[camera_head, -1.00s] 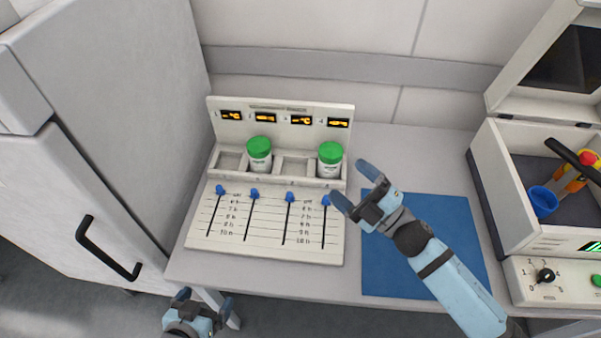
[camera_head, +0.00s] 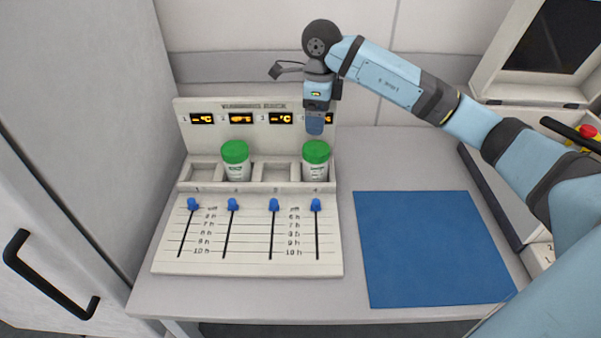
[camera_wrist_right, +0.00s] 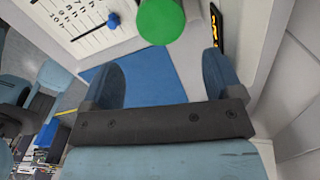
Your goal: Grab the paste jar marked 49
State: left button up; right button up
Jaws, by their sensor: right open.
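Two white jars with green lids stand in the warming rack (camera_head: 160,258). One jar (camera_head: 236,160) is in slot 2, the other jar (camera_head: 316,161) in slot 4; their label print is too small to read. My right gripper (camera_head: 315,124) points down just above and behind the slot 4 jar's lid in the head view. In the right wrist view, my open right gripper (camera_wrist_right: 161,68) has nothing between its fingers, and a green lid (camera_wrist_right: 161,20) lies beyond the fingertips. My left gripper is out of view.
The rack has orange displays at its back and blue sliders in front. Slots 1 and 3 are empty. A blue mat (camera_head: 430,247) lies bare to the right. A grey cabinet (camera_head: 70,150) stands left, and an open white box (camera_head: 535,60) stands at the right.

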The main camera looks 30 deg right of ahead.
aim_at(316, 149)
notch_tip(316, 149, down, 14)
jog(key=shift+w+r+b, duration=0.1)
jog(key=shift+r+b, duration=0.1)
jog(key=shift+b, duration=0.7)
jog(key=shift+c, duration=0.5)
jog(key=shift+r, duration=0.1)
jog(key=c, duration=1)
